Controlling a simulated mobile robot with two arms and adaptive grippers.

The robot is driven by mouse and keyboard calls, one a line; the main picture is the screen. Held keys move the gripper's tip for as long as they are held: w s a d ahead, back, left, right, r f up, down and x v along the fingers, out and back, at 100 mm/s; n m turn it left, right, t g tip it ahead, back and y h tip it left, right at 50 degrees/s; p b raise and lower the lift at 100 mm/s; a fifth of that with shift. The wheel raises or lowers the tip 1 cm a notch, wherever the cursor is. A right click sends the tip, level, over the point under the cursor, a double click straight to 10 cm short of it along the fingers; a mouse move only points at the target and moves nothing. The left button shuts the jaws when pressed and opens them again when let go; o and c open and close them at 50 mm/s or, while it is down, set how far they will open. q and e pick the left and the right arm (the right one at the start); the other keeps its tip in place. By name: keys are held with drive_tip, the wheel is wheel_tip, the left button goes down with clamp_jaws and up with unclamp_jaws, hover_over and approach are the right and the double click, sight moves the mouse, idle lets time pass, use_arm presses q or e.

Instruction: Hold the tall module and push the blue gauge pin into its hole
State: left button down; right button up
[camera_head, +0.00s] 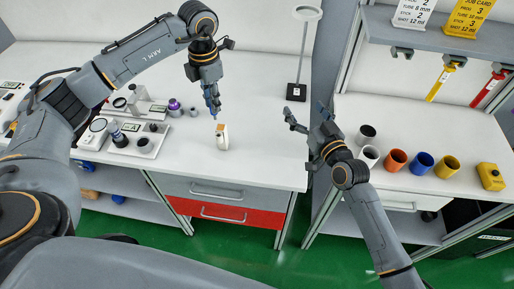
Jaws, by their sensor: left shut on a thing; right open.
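The tall module (222,138) stands upright on the white bench, a small cream-white block with an orange-brown part near its top. My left gripper (212,99) points down just above it, shut on the blue gauge pin (213,108). The pin is small and mostly hidden by the fingers; its lower end is above the module's top, and a gap appears to remain between them. The hole cannot be made out. My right gripper (307,118) is open and empty, well to the right of the module near the bench's right edge.
Small fixtures and a gauge tray (135,143) stand left of the module. A lamp stand (297,91) stands behind at right. The side bench holds several cups, including an orange one (396,160), and a yellow box (491,176). The bench around the module is clear.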

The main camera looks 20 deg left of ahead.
sight(221, 140)
drive_tip(key=s+a+n+g+y, duration=0.3)
drive_tip(key=s+a+n+g, duration=0.3)
drive_tip(key=a+n, duration=0.65)
drive_tip(key=s+d+f+n+g+h, duration=0.1)
drive_tip(key=s+d+f+n+g, duration=0.25)
drive_tip(key=f+n, duration=0.7)
drive_tip(key=shift+n, duration=0.9)
drive_tip(key=x, duration=0.7)
drive_tip(key=s+x, duration=0.1)
drive_tip(key=x, duration=0.3)
drive_tip(key=shift+a+r, duration=0.3)
drive_tip(key=shift+r, duration=0.05)
drive_tip(key=shift+w+a, duration=0.1)
drive_tip(key=shift+a, duration=0.3)
